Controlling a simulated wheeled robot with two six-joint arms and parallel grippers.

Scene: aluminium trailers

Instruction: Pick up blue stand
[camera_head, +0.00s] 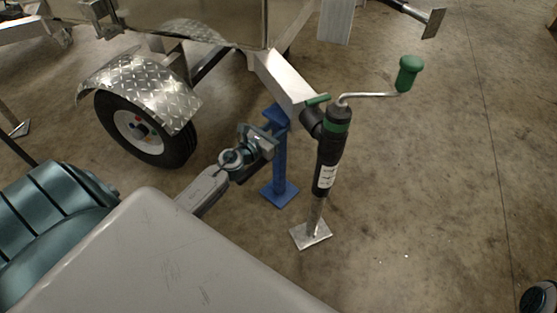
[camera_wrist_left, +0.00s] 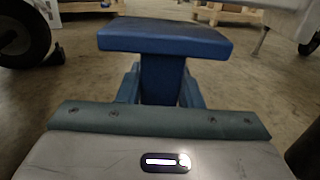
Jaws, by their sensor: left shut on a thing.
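The blue stand (camera_head: 280,165) is upright in the head view, with a flat top plate, a post and a square base plate on the floor. It stands under the end of the trailer's drawbar. In the left wrist view the stand (camera_wrist_left: 163,75) is directly ahead, its top plate above the fingers. My left gripper (camera_head: 268,141) reaches it from the left and is shut on its post below the top plate; its fingers also show in the left wrist view (camera_wrist_left: 160,94). I cannot tell whether the top plate touches the drawbar.
The drawbar (camera_head: 285,82) is above the stand. A black jack (camera_head: 329,155) with a green crank handle (camera_head: 408,73) stands close on its right. A trailer wheel (camera_head: 143,125) under a checker-plate mudguard is to the left. The concrete floor at right is open.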

